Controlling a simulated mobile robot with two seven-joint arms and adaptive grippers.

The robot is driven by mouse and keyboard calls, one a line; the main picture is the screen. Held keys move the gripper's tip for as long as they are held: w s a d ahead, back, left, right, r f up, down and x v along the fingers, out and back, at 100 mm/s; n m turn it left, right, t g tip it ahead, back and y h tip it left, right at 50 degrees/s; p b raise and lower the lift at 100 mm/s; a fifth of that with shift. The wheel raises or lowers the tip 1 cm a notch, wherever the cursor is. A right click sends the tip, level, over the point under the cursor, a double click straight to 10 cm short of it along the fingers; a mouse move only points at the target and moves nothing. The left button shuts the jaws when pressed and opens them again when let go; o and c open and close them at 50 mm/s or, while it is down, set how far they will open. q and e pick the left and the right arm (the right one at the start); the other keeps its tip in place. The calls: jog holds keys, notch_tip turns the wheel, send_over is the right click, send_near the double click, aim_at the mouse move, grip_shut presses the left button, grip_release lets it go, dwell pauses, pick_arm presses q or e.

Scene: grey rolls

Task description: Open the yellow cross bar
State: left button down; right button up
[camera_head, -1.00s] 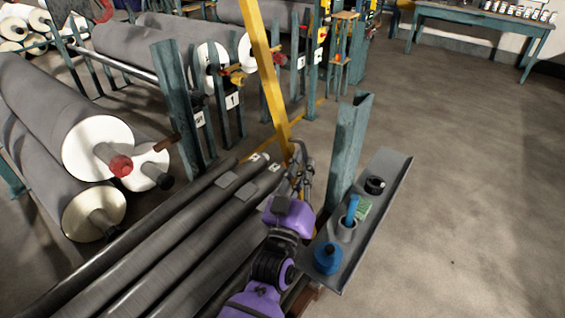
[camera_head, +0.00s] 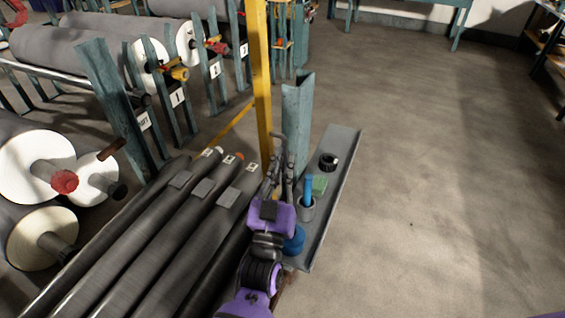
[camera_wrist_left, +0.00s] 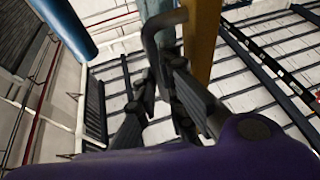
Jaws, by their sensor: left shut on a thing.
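The yellow cross bar (camera_head: 259,75) stands nearly upright in the head view, running from the top edge down to my left gripper (camera_head: 277,178). In the left wrist view the bar (camera_wrist_left: 202,38) rises just right of a bent grey handle (camera_wrist_left: 153,38). My left gripper (camera_wrist_left: 165,103) is closed around the lower part of this handle, beside the bar. The bar's lower end is hidden behind my gripper and wrist in the head view. My right gripper is not in view.
A teal post (camera_head: 297,120) stands just right of the bar. A grey shelf (camera_head: 325,195) beside it holds a blue item, a cup and a black ring. Dark rolls (camera_head: 150,240) lie left of my arm. Open floor (camera_head: 440,200) lies to the right.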

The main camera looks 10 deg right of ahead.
pick_arm(q)
jog(key=c, duration=2.2)
grip_release()
jog(key=shift+o, duration=0.2)
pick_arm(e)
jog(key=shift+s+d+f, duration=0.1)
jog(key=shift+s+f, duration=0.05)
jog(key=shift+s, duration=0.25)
pick_arm(q)
jog(key=shift+s+a+f, duration=0.1)
jog(key=shift+s+f, duration=0.05)
jog(key=shift+s, duration=0.05)
jog(key=v, duration=1.1)
jog(key=shift+s, duration=0.25)
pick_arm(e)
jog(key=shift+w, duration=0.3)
pick_arm(q)
jog(key=shift+a, duration=0.1)
